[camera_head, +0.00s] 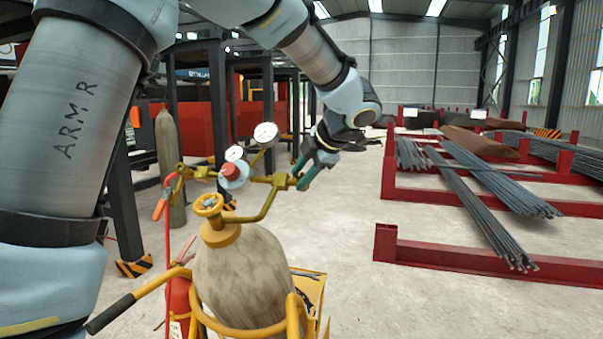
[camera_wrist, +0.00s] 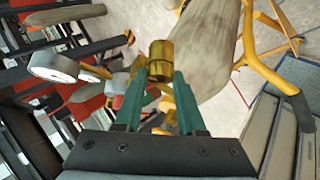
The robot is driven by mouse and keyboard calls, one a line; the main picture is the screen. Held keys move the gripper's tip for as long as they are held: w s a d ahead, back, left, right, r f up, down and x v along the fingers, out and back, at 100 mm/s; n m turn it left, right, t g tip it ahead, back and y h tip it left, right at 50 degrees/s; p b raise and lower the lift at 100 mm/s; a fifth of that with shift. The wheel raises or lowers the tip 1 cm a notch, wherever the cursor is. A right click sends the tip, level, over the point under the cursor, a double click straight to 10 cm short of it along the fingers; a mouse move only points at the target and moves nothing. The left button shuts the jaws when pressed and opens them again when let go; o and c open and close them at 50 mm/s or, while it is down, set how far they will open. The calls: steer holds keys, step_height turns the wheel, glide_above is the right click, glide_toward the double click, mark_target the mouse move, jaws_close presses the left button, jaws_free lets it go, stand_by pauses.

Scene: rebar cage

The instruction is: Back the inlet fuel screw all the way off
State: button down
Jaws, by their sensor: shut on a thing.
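The inlet fuel screw is a short brass cylinder (camera_wrist: 161,53) between my green fingertips in the wrist view. My gripper (camera_wrist: 156,82) is shut on it, with one finger on each side. In the head view my gripper (camera_head: 300,172) is at the right end of the brass regulator (camera_head: 262,180), above and to the right of the tan gas cylinder (camera_head: 243,275). The screw itself is mostly hidden there by the fingers. The regulator carries round white gauges (camera_head: 265,134) and a red knob (camera_head: 231,171).
A yellow valve handwheel (camera_head: 208,204) tops the cylinder, which stands in a yellow cart (camera_head: 308,290). A red hose (camera_head: 167,245) hangs at its left. Red racks with steel bars (camera_head: 490,195) stand at right. The floor between is clear.

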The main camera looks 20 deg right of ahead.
steer(key=shift+f, duration=0.15)
steer(key=c, duration=0.8)
jaws_free()
steer(key=shift+o, duration=0.2)
steer(key=b+v, duration=0.3)
steer(key=v, duration=0.8)
